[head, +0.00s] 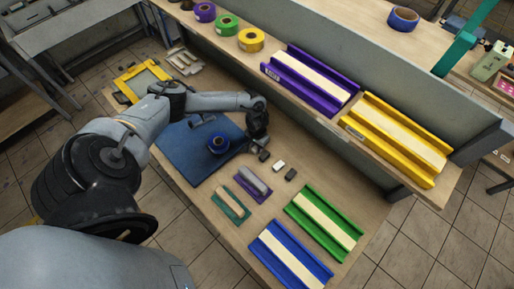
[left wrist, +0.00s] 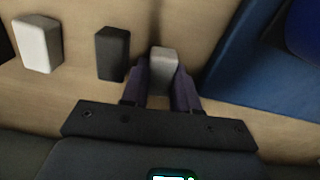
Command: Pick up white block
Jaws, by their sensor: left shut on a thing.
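The white block (head: 279,166) lies on the wooden table between two dark blocks. It also shows at the upper left of the left wrist view (left wrist: 36,44). My left gripper (head: 257,147) is low over the table beside the blue mat, not at the white block. In the left wrist view, its fingers are shut on a grey block (left wrist: 163,62). I cannot tell whether that block is clear of the table. A black block (left wrist: 112,52) lies between the held block and the white block. The held block is hidden by the gripper in the head view. My right gripper is out of view.
Another dark block (head: 291,175) lies just past the white one. Purple (head: 250,190) and teal (head: 228,208) holders and green (head: 322,224) and blue (head: 288,255) trays lie nearer. A raised shelf (head: 335,125) runs behind.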

